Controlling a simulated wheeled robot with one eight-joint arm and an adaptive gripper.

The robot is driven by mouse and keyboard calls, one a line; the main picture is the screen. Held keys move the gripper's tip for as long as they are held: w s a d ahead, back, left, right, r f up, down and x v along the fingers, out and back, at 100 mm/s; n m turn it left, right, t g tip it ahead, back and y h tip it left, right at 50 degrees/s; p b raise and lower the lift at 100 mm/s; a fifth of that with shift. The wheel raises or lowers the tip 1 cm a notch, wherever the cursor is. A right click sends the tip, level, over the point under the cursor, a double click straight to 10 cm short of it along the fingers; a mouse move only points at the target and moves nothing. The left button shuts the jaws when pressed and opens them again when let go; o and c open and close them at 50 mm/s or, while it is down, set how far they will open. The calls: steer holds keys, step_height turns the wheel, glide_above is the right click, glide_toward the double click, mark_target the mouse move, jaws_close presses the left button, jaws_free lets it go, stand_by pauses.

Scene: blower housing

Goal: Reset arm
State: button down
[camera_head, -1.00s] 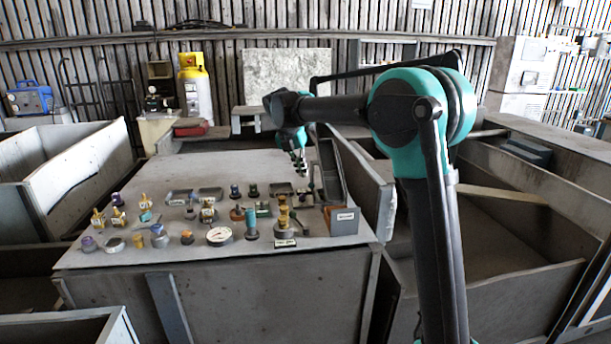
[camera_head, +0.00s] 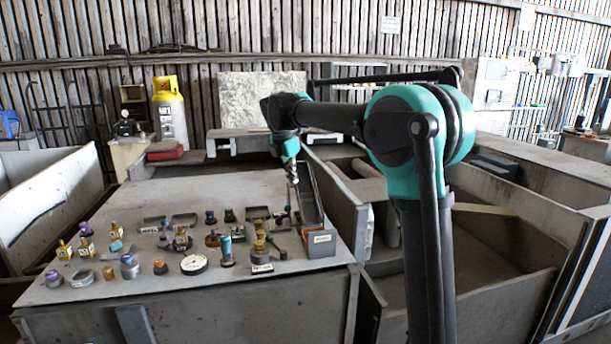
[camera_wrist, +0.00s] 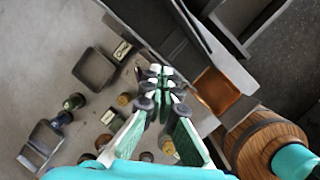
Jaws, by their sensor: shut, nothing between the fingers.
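My gripper (camera_head: 291,181) hangs from my teal and black arm above the right side of the grey table (camera_head: 90,289). Its fingers are closed with nothing between them. In the wrist view my gripper (camera_wrist: 160,75) points down with its fingertips together, over the gap between the small parts and a dark upright panel (camera_wrist: 160,25). Its exact height above the table is hard to tell.
Several small fittings and a white dial gauge (camera_head: 194,264) stand on the table. Grey bins flank the table. A yellow-topped cylinder (camera_head: 168,110) stands behind.

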steer(key=s+d+f+m+t+y, duration=0.1)
steer(key=s+d+f+m, duration=0.6)
steer(key=d+m, duration=0.35)
steer(key=s+d+f+m+t+y, duration=0.1)
steer(key=s+d+f+m, duration=0.5)
steer(key=d+f+m, duration=0.4)
steer(key=s+d+f+m, duration=0.1)
steer(key=s+f+m, duration=0.1)
steer(key=s, duration=0.5)
steer(key=s+d+f+m+g, duration=0.1)
steer(key=s+d+f+m, duration=0.1)
steer(key=s+f, duration=0.3)
steer(key=s+d+f+m, duration=0.2)
steer(key=s+f, duration=0.2)
steer(key=s, duration=0.5)
steer(key=shift+s+d, duration=0.15)
steer(key=shift+d, duration=0.1)
steer(key=c, duration=2.2)
jaws_free()
steer(key=shift+r+m, duration=0.1)
steer(key=shift+m, duration=0.15)
